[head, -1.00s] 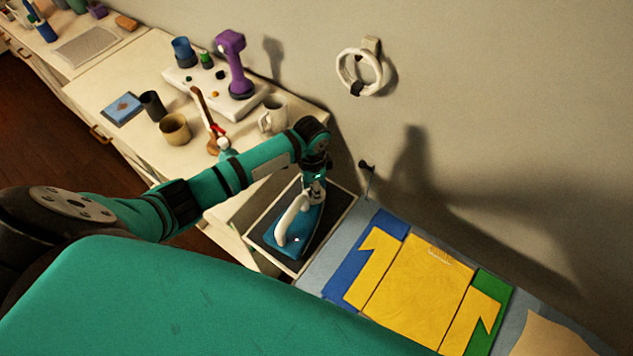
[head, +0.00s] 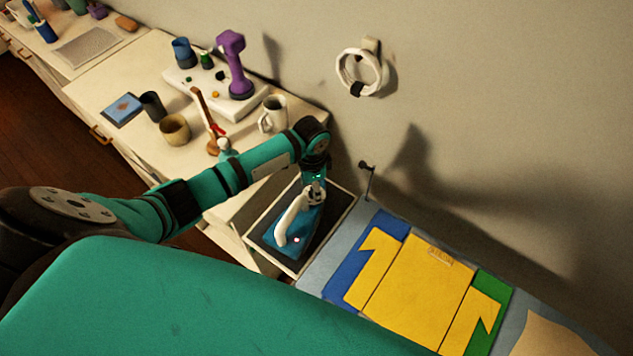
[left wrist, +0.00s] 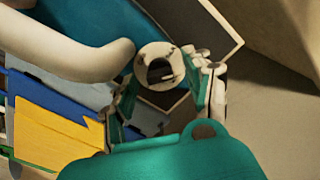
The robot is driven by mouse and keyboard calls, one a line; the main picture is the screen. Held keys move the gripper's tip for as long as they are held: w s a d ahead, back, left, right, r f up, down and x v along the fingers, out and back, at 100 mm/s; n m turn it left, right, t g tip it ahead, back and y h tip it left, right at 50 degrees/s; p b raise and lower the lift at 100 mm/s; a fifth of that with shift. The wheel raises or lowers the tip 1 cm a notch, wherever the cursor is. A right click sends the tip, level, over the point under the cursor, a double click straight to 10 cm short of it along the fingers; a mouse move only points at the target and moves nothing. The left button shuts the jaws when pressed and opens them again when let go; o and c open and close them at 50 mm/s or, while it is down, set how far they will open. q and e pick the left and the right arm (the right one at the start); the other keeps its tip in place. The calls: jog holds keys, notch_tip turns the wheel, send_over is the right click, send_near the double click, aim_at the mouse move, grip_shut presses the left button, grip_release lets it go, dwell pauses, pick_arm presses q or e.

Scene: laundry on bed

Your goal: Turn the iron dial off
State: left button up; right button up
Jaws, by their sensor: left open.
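The iron (head: 290,222) has a blue body and a white handle. It lies on a dark pad in a pale-rimmed tray (head: 262,256). In the left wrist view its white handle (left wrist: 70,52) comes in from the left. A round white dial-like part with a dark centre (left wrist: 158,58) sits just past the handle's end. My left gripper (head: 316,190) is above the far end of the iron. In the left wrist view its open fingers (left wrist: 165,92) stand on either side of that round part. I cannot tell whether they touch it. My right gripper is not in view.
Yellow, blue and green folded cloths (head: 415,290) lie right of the tray. A white mug (head: 272,114), a tan cup (head: 174,130) and a purple dumbbell-shaped object (head: 235,65) stand on the white dresser behind my arm. A white ring (head: 346,68) hangs on the wall.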

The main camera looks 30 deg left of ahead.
pick_arm(q)
jog(key=shift+r, duration=0.2)
notch_tip(320, 180, up, 12)
jog(key=shift+f, duration=0.15)
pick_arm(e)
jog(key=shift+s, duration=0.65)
pick_arm(q)
jog(key=shift+w, duration=0.1)
